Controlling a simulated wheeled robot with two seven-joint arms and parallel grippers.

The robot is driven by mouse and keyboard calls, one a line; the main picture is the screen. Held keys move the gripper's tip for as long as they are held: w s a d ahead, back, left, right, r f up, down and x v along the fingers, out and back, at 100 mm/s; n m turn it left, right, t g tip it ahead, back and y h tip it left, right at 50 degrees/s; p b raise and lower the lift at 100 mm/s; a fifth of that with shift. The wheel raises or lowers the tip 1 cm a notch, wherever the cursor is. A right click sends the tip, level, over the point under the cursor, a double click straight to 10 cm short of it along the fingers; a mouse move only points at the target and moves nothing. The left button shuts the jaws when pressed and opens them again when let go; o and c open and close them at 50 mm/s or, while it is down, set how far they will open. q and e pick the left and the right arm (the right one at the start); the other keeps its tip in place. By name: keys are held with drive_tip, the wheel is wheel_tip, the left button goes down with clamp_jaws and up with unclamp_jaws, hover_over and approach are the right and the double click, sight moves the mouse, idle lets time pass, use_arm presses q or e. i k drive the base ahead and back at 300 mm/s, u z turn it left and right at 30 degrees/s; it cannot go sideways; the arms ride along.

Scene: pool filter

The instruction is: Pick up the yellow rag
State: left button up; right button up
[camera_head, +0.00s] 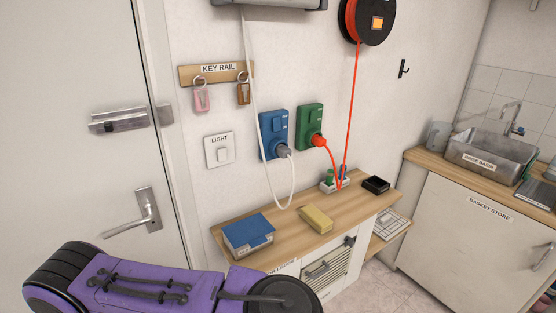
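A small yellow block-shaped item (316,219) lies flat on the wooden counter (285,236), right of a blue box. It is the only yellow cloth-like thing I can make out, and at this size I cannot tell if it is a folded rag. Nothing touches it. A purple and black arm part of mine fills the lower left, in front of the counter's near left side. Neither of my grippers shows in this view.
A blue box (248,234) and a small black tray (376,185) share the counter. A sink counter (425,160) stands right, a door (75,60) left.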

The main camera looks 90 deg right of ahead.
sight(321, 224)
drive_tip(key=k, duration=1)
drive_tip(key=z, duration=0.3)
